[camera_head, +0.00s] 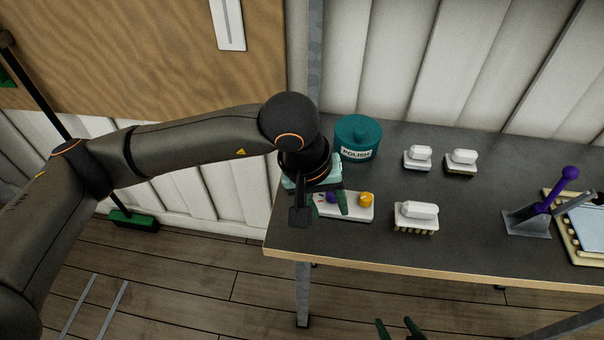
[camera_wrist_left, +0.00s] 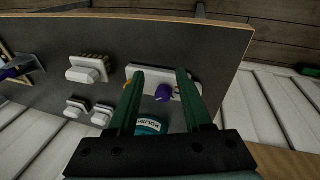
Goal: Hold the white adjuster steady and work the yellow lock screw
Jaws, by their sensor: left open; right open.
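The white adjuster (camera_head: 352,213) is a white block lying near the left end of the dark bench. It bears a yellow lock screw (camera_head: 365,199) on its right and a purple knob (camera_head: 331,197) on its left. My left gripper (camera_head: 325,212) is open above the adjuster's left part and hides some of it. In the left wrist view, the purple knob (camera_wrist_left: 163,91) shows between the open green fingers (camera_wrist_left: 160,73). The yellow screw (camera_wrist_left: 127,84) is mostly hidden behind one finger. I cannot tell whether the fingers touch anything. My right gripper (camera_head: 396,323) is open and empty, low in front of the bench.
A teal polish tin (camera_head: 358,138) stands behind the adjuster. White-handled brushes (camera_head: 417,216) stand to its right, two more further back. A grey stand with a purple-knobbed lever (camera_head: 530,222) is at the right. The bench's front edge (camera_head: 420,268) is close to the adjuster.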

